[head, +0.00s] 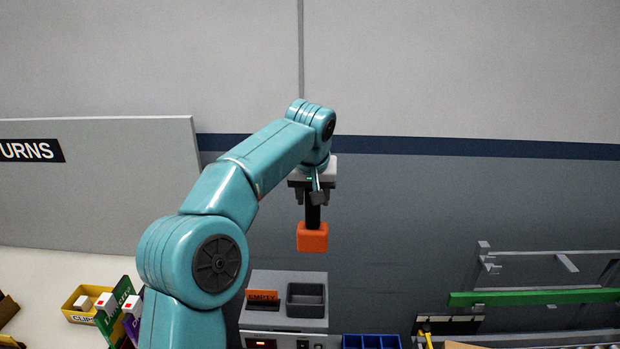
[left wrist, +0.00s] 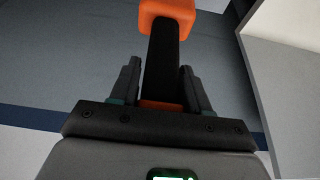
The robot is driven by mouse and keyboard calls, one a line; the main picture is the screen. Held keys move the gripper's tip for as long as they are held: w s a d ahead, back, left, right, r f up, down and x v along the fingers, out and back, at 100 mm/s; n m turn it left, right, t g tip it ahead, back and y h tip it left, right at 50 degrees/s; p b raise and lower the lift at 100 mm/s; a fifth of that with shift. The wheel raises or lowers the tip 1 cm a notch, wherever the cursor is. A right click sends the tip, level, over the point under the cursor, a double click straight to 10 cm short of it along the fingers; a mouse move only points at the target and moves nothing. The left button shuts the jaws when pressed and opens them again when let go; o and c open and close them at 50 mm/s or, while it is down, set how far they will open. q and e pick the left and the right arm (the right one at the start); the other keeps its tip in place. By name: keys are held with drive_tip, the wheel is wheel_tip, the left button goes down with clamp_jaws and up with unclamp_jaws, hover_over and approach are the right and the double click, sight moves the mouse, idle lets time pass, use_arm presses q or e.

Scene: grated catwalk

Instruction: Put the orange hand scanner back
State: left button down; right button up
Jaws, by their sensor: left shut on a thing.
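The orange hand scanner (head: 312,237) hangs upright in the air in the head view, orange block down and black handle up. My left gripper (head: 313,196) is shut on its black handle. In the left wrist view the black handle (left wrist: 163,60) lies between the two fingers of my left gripper (left wrist: 160,85), with the orange block at the top edge. Below the scanner in the head view is a grey stand with an open dark grey holder (head: 305,314), which looks empty. Beside it is an orange sign reading EMPTY (head: 263,297). My right gripper is not in view.
A blue divided bin (head: 371,342) stands right of the stand. A yellow bin (head: 82,316) and green and purple upright pieces are at lower left. A grey panel (head: 100,190) marked URNS rises at left. A green bar (head: 535,297) crosses a rack at right.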

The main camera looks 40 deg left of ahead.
sight(307, 238)
use_arm(q)
drive_tip(key=s+f, duration=0.1)
drive_tip(key=f, duration=0.2)
drive_tip(key=s+f+b, duration=0.1)
drive_tip(key=f, duration=0.2)
drive_tip(key=s+d+f+b, duration=0.1)
drive_tip(key=f, duration=0.2)
drive_tip(key=shift+f, duration=0.25)
drive_tip(key=shift+s+a+f, duration=0.1)
drive_tip(key=shift+s+f, duration=0.1)
drive_tip(key=shift+s, duration=0.05)
wheel_tip(307, 238, down, 6)
drive_tip(key=b, duration=0.5)
drive_tip(key=shift+f, duration=0.2)
drive_tip(key=shift+w+f+b, duration=0.15)
drive_tip(key=shift+f+b, duration=0.5)
drive_tip(key=shift+b, duration=0.05)
drive_tip(key=shift+c, duration=2.3)
unclamp_jaws()
drive_tip(key=v, duration=1.6)
drive_tip(key=shift+r, duration=0.25)
